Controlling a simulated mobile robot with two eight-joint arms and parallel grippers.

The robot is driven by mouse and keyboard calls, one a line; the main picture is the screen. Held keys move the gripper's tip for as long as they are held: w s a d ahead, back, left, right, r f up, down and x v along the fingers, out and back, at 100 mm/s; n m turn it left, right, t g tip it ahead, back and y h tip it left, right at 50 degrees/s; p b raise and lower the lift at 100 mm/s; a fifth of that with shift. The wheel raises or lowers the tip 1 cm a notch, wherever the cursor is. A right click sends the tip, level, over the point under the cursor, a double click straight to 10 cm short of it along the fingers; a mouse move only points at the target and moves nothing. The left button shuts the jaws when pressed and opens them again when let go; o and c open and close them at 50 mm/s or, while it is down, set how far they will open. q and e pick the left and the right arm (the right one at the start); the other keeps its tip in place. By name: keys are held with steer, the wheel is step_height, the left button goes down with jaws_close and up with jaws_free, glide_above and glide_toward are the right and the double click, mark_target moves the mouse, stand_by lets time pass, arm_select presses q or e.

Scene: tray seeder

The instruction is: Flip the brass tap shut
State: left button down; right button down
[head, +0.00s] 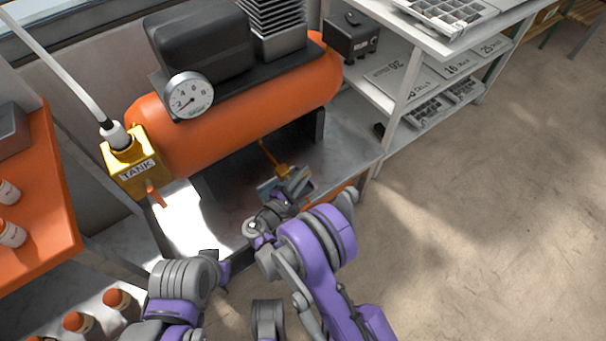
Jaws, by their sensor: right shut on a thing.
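A small brass-coloured tap (282,170) with a thin stem shows below the orange tank, above the metal bench. My right gripper (287,184) is at this tap and shut on it. The gripper's fingers and wrist hide part of the tap, so I cannot tell exactly how its lever is turned. My left arm (182,284) shows at the bottom left, but its fingertips are not visible.
The orange compressor tank (225,125) carries a round gauge (188,97). A yellow block marked TANK (137,174) with an orange lever (156,196) sits at its left end. Grey shelves (408,75) stand at the right. An orange table (40,215) with bottles is left. The right floor is clear.

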steer(key=shift+f+g+y+p, duration=0.15)
steer(key=shift+g+y+p, duration=0.2)
steer(key=shift+g+y, duration=0.15)
steer(key=shift+f+m+g+y, duration=0.4)
steer(key=shift+g, duration=0.1)
steer(key=c, duration=0.8)
jaws_free()
steer(key=shift+c, duration=0.2)
steer(key=p+v, duration=0.2)
steer(key=v, duration=0.8)
steer(key=shift+s+a, duration=0.25)
steer(key=shift+s, duration=0.05)
steer(key=shift+r, duration=0.15)
